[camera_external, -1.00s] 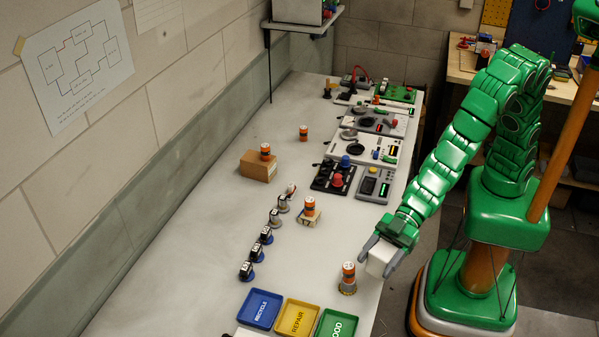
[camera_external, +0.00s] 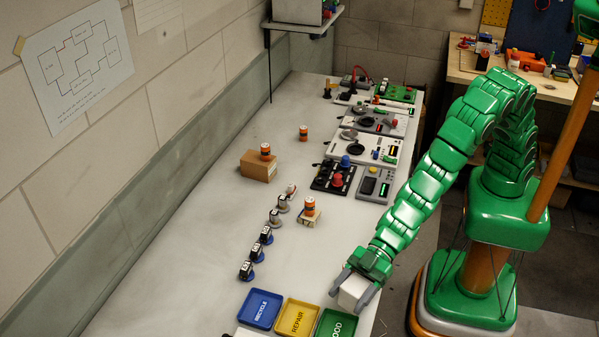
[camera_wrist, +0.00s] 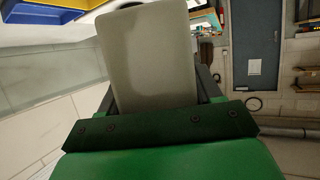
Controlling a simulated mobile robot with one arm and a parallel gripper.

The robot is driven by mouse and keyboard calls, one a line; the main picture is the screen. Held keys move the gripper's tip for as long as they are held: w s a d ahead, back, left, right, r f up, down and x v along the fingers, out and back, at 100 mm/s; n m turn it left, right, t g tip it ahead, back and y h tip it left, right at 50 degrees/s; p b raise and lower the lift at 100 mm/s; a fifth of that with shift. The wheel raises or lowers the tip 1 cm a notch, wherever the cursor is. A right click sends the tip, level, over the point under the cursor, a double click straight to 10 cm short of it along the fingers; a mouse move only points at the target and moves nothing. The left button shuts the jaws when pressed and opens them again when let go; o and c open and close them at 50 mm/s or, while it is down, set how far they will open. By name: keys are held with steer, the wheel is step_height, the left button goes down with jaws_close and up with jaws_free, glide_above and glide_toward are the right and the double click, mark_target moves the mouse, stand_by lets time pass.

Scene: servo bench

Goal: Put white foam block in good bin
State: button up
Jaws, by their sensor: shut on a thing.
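The white foam block (camera_external: 352,291) is held between the fingers of my gripper (camera_external: 353,294), near the bench's front right edge. The block (camera_wrist: 150,55) fills the upper middle of the wrist view, with a dark finger on each side. The green good bin (camera_external: 336,324) lies just below and left of my gripper in the external view. Its lower part is cut off by the picture edge. The block appears above the bench, a little behind the bin; its exact height I cannot tell.
The yellow repair bin (camera_external: 296,317) and blue recycle bin (camera_external: 260,308) stand left of the good bin. An orange can on a small block (camera_external: 309,207) and a row of small dark-topped parts (camera_external: 256,251) stand farther back. Open bench lies between.

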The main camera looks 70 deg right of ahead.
steer(key=shift+w+a+f, duration=0.4)
steer(key=shift+a+f, duration=0.25)
steer(key=shift+f, duration=0.25)
steer(key=shift+w+a+f, duration=0.4)
steer(key=shift+a+f, duration=0.2)
steer(key=shift+f, duration=0.35)
steer(key=shift+w+a+f, duration=0.4)
steer(key=shift+a+f, duration=0.25)
steer(key=shift+f, duration=1.75)
steer(key=shift+f, duration=0.15)
steer(key=o, duration=1)
steer(key=shift+o, duration=0.2)
steer(key=shift+a, duration=0.1)
steer(key=shift+v, duration=6.05)
steer(key=shift+w, duration=0.1)
